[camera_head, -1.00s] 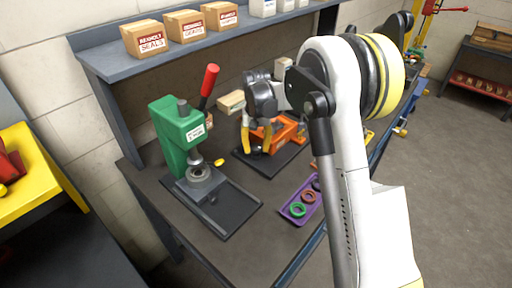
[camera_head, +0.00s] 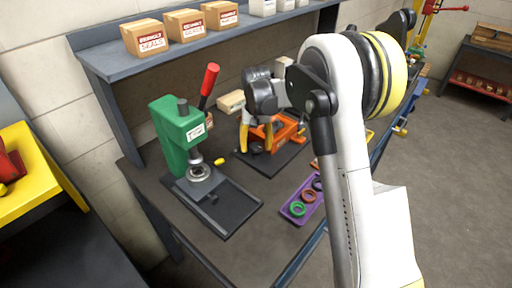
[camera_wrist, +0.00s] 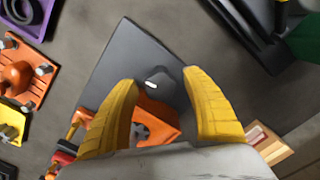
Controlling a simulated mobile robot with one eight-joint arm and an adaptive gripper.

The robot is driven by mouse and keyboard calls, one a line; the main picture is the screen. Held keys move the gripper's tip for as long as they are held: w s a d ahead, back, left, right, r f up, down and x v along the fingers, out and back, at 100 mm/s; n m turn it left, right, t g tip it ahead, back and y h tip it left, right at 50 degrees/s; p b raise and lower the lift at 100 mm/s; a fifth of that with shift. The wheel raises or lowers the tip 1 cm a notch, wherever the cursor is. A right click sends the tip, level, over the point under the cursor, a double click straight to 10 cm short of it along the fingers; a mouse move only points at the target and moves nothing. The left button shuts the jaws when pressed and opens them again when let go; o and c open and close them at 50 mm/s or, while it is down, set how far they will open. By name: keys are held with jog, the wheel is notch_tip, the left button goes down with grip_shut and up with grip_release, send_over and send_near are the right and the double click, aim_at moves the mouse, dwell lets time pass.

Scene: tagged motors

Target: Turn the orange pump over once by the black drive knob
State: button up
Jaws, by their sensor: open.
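The orange pump (camera_head: 287,130) sits on a dark base plate (camera_head: 287,157) on the bench, partly hidden behind my gripper in the head view. In the wrist view, part of the orange pump body (camera_wrist: 158,118) shows between my yellow fingers. The black drive knob (camera_wrist: 152,82) is hard to tell from the dark plate; a small white mark shows there, between the fingertips. My gripper (camera_head: 256,149) points down over the pump's front end, fingers open on either side of the knob area. It also shows in the wrist view (camera_wrist: 158,79). I cannot tell whether the fingers touch anything.
A green press (camera_head: 178,135) with a red-tipped lever stands to the left on its dark base. A purple tray (camera_head: 302,203) with coloured rings lies to the right, near the bench's front edge. A shelf (camera_head: 180,47) with cardboard boxes runs behind. Bare bench lies between press and tray.

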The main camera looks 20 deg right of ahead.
aim_at(256, 148)
notch_tip(256, 148, up, 7)
jog(key=shift+r, duration=0.15)
dwell(0.4)
jog(key=shift+s+r, duration=0.25)
jog(key=shift+r, duration=0.05)
jog(key=s+r+t+b, duration=0.15)
jog(key=s+r, duration=0.25)
jog(key=s, duration=0.4)
jog(key=s+r+t, duration=0.2)
jog(key=s+r, duration=0.2)
jog(key=s, duration=0.3)
jog(key=s+f+n+t+b, duration=0.1)
jog(key=s+f+t, duration=0.2)
jog(key=s, duration=1.2)
jog(key=shift+d+f+n+t, duration=0.15)
jog(key=shift+f+n+t, duration=0.2)
jog(key=shift+f, duration=0.3)
